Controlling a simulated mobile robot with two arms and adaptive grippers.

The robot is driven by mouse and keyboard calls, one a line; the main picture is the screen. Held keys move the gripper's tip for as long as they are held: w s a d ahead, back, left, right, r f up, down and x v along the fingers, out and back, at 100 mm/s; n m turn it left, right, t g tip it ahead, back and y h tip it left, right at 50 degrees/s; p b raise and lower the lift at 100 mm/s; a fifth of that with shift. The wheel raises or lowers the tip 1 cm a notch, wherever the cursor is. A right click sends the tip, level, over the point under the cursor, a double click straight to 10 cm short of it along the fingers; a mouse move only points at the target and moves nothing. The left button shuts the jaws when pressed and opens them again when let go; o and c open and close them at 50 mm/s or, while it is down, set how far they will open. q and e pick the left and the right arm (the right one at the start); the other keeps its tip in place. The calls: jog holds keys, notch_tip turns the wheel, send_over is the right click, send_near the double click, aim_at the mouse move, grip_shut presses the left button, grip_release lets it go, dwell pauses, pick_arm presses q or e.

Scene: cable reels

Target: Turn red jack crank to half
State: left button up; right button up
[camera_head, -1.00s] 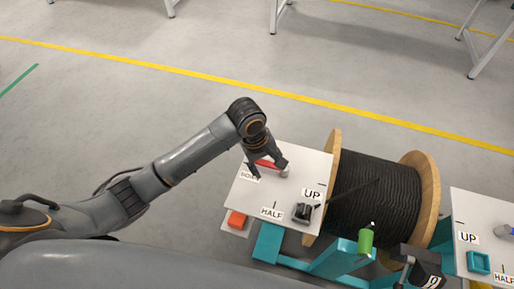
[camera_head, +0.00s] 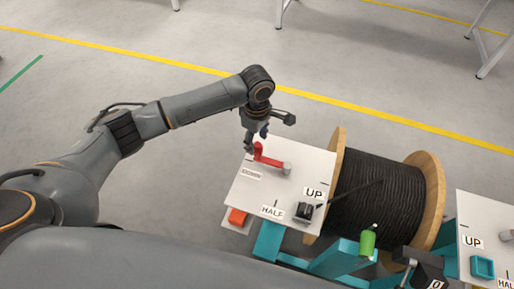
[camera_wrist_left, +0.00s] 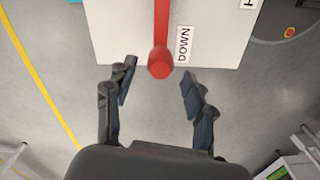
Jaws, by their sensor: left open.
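The red jack crank (camera_head: 268,157) lies over a white panel (camera_head: 243,196), its arm running from a grey hub up and left to a red knob near the panel's far edge. In the left wrist view the red knob (camera_wrist_left: 160,64) lies between the fingertips in the picture, by the DOWN label (camera_wrist_left: 184,44). My left gripper (camera_head: 256,134) is open just beyond the knob. Whether a finger touches it I cannot tell. The HALF label (camera_head: 271,212) is at the panel's near edge, the UP label (camera_head: 314,193) at its right. My right gripper is out of view.
A wooden reel of black cable (camera_head: 374,198) stands right of the panel on a teal stand (camera_head: 343,259). A green handle (camera_head: 367,242) rises in front of it. A second white panel (camera_head: 467,212) is at the far right.

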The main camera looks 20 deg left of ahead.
aim_at(257, 144)
pick_arm(q)
jog(key=shift+f, duration=2.35)
grip_shut()
